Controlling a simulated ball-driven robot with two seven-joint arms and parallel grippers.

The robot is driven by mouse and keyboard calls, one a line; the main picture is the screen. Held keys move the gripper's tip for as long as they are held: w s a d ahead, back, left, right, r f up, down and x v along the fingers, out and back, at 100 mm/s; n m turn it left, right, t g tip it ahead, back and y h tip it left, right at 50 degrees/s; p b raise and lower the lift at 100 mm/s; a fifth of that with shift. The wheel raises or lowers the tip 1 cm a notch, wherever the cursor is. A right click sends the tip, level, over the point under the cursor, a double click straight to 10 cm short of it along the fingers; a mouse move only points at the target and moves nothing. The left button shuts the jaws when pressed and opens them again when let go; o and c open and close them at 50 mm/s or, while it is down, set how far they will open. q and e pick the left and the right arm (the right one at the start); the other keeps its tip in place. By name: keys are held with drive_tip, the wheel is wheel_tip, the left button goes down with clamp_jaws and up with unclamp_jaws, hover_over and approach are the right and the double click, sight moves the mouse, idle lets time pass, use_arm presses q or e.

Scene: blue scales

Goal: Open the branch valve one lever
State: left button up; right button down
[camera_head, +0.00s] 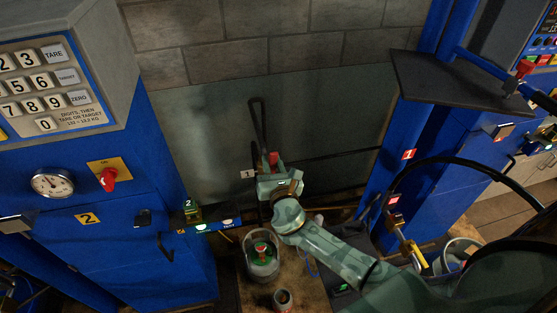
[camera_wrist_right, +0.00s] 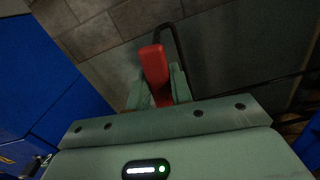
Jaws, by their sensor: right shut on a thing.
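The branch valve one lever is a red handle (camera_head: 273,158) beside the white tag marked 1 (camera_head: 248,174), in front of the grey wall panel. In the right wrist view the red lever (camera_wrist_right: 155,66) stands up between the fingers. My right gripper (camera_head: 274,172) is shut on it, and its pale green fingers (camera_wrist_right: 160,88) flank the lever's lower part. The gripper hides the valve body and the lever's lower end. My left gripper is not in view.
A dark bent pipe (camera_head: 257,120) rises behind the lever. Blue cabinets stand on both sides, the left one with a gauge (camera_head: 52,183) and a red knob (camera_head: 108,179). A glass vessel (camera_head: 262,265) and a small cup (camera_head: 283,299) stand below my right forearm.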

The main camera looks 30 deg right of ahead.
drive_tip(key=shift+a+f+n+p, duration=0.1)
drive_tip(key=shift+a+n+p, duration=0.2)
drive_tip(key=shift+a+n, duration=0.4)
drive_tip(key=shift+d, duration=0.1)
drive_tip(key=c, duration=1.2)
unclamp_jaws()
drive_tip(key=shift+w, duration=0.1)
drive_tip(key=shift+c, duration=0.2)
drive_tip(key=b+v, duration=0.1)
drive_tip(key=v, duration=1.5)
drive_tip(key=shift+s+f, duration=0.1)
drive_tip(key=shift+s, duration=0.2)
